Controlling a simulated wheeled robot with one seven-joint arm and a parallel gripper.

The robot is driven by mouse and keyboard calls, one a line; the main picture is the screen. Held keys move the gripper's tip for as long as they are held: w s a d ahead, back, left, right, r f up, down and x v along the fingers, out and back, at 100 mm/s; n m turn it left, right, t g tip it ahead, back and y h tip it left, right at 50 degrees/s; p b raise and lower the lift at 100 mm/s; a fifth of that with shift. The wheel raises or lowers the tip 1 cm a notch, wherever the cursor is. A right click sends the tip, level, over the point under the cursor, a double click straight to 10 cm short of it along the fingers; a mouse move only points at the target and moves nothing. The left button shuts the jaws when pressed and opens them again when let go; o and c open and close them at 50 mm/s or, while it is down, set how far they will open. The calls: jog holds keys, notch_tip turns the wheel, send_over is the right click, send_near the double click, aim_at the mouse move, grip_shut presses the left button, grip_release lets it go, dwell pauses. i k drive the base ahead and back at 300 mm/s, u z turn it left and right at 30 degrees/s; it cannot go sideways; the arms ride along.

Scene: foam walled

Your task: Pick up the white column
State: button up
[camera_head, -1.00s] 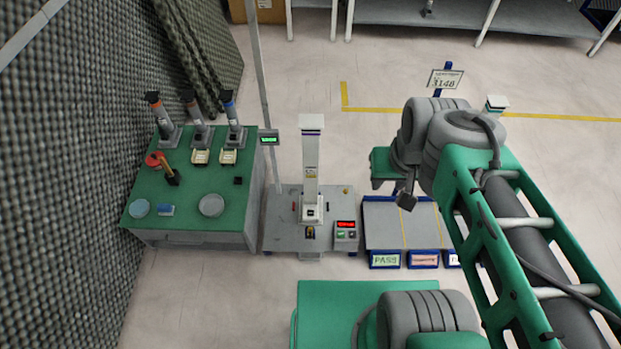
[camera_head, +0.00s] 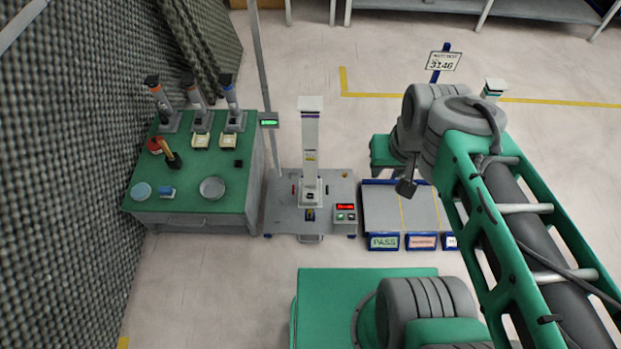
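The white column (camera_head: 311,150) stands upright on a grey bench plate (camera_head: 280,215) in the middle of the view. It has a flat, wider white top, a small label on its shaft and a broader white foot. My arm is folded at the right, with its grey wrist-side joints to the right of the column and apart from it. A small dark part (camera_head: 405,187) hangs below these joints; I cannot tell what it is. No gripper fingers can be made out, and nothing touches the column.
A control box (camera_head: 345,215) sits right of the column's foot. A grey sorting surface (camera_head: 380,210) with a PASS label adjoins. A post (camera_head: 264,80) rises behind left; foam walls the left.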

aim_at(309, 188)
jog(key=u, duration=0.05)
jog(key=k, duration=0.4)
jog(key=z, duration=0.55)
jog(key=i, duration=0.75)
jog(key=u, duration=3.2)
